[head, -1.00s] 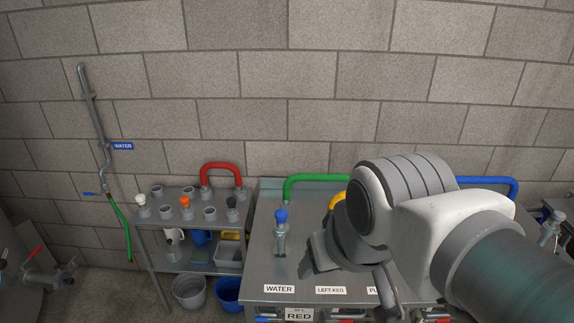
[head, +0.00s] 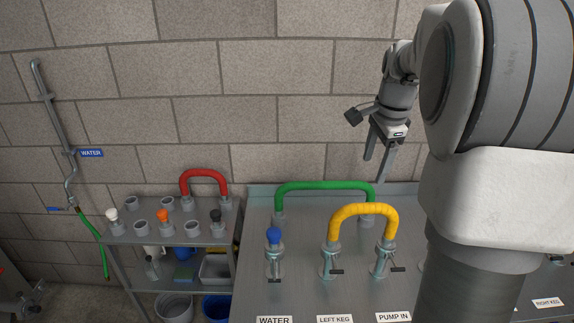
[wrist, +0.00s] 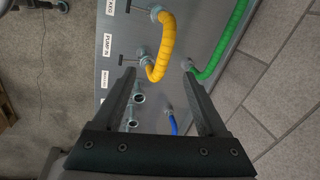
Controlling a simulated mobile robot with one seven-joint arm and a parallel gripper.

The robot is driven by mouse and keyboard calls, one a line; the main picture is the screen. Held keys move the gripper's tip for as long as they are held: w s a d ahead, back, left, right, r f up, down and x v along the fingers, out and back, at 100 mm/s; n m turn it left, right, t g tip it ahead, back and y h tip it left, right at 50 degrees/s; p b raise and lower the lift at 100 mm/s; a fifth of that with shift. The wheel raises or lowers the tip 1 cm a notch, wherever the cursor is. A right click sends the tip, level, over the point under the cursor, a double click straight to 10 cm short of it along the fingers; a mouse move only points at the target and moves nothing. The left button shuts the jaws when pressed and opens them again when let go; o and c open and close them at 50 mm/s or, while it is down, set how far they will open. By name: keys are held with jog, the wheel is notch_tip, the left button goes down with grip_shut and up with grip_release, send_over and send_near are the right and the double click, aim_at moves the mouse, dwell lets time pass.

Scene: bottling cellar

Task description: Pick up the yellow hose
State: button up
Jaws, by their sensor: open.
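The yellow hose (head: 362,209) is an upright arch on the steel panel table (head: 300,294), with its ends on the two fittings behind the LEFT KEG and PUMP IN labels. My gripper (head: 377,168) is raised behind and above the hose, near the wall, with its fingers pointing down. It is open and empty, and apart from the hose. In the wrist view the yellow hose (wrist: 159,58) lies ahead of my open gripper (wrist: 162,88), beyond the fingertips. My arm hides the right part of the table in the head view.
A green hose (head: 325,185) arches behind the yellow one. A blue-capped fitting (head: 274,236) stands to its left. A side shelf (head: 180,236) holds a red hose (head: 204,174) and several cups and plugs. A blue hose (wrist: 173,125) shows in the wrist view.

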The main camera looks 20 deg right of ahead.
jog(key=w+d+f+m, duration=0.1)
jog(key=d+f+m, duration=0.1)
jog(key=d+f, duration=0.1)
send_near(369, 204)
jog(key=x, duration=0.5)
jog(key=shift+s+a+f, duration=0.15)
jog(key=shift+s+f, duration=0.2)
jog(key=shift+f, duration=0.05)
jog(key=shift+w+p+x, duration=0.15)
jog(key=shift+p+x, duration=0.05)
jog(key=shift+x, duration=1.3)
jog(key=shift+w+p+x, duration=0.15)
jog(key=shift+p+x, duration=0.05)
jog(key=shift+x, duration=1.35)
jog(key=shift+r, duration=0.15)
grip_shut()
